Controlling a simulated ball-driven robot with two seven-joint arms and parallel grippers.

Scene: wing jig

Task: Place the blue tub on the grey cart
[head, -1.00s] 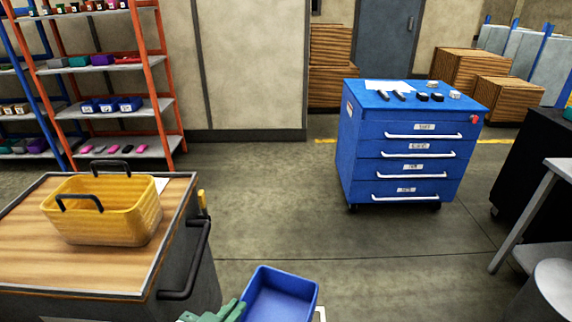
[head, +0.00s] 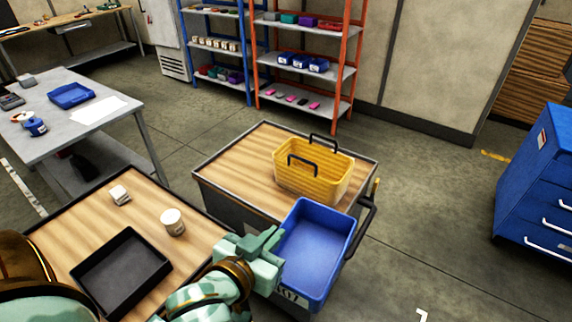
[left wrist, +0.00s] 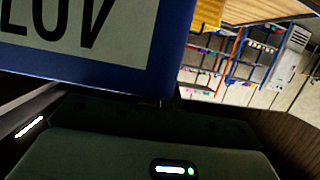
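The blue tub (head: 318,240) is open-topped and looks empty. My left gripper (head: 268,252) is at its left wall and appears shut on it. In the left wrist view the tub's labelled wall (left wrist: 165,50) fills the upper left, close to the gripper; the fingertips are hard to make out. The cart with grey sides and a wood top (head: 232,168) stands just beyond the tub. The tub overlaps its near right corner in the head view; I cannot tell whether they touch. My right gripper is not in view.
A yellow basket (head: 312,172) with black handles stands on the cart's right part; the left part is bare. A nearer wood-topped surface (head: 75,225) holds a black tray (head: 122,272), a can (head: 172,222) and a small white item. A blue drawer cabinet (head: 540,185) is at right.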

